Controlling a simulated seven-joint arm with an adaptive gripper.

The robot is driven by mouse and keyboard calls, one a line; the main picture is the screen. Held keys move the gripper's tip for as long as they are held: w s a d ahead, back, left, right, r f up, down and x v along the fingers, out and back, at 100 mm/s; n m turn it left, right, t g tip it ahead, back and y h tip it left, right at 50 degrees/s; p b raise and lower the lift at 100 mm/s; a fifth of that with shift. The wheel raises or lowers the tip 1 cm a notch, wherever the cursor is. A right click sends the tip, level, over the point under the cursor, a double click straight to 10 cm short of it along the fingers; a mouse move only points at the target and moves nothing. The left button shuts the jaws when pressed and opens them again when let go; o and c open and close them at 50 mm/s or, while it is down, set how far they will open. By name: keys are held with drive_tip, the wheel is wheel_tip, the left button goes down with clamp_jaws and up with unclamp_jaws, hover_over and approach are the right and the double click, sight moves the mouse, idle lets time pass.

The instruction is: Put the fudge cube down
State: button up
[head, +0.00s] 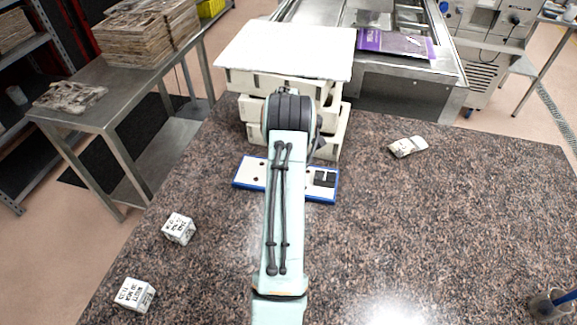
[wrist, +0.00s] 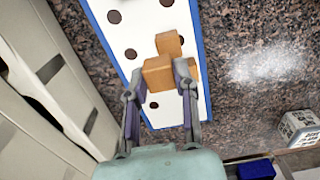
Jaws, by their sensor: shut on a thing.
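My gripper (wrist: 160,78) is shut on an orange-brown fudge cube (wrist: 157,74) in the wrist view. The cube is over a white board (wrist: 125,45) with blue edges and several dark round spots. Another brown piece (wrist: 168,43) shows just beyond the held cube, and brown also shows behind the right finger. I cannot tell whether the held cube touches the board or these pieces. In the head view the board (head: 250,171) lies in front of the stacked trays; my arm hides the gripper and cube there.
Cream stacked trays (head: 336,135) stand close behind the board and along the left of the wrist view. Two lettered white blocks (head: 179,229) (head: 134,295) lie at the left. A small pale packet (head: 408,146) lies right. The speckled counter (head: 430,220) is mostly clear on the right.

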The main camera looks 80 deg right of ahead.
drive_tip(key=shift+f, duration=0.95)
drive_tip(key=shift+f, duration=0.1)
drive_tip(key=o, duration=0.8)
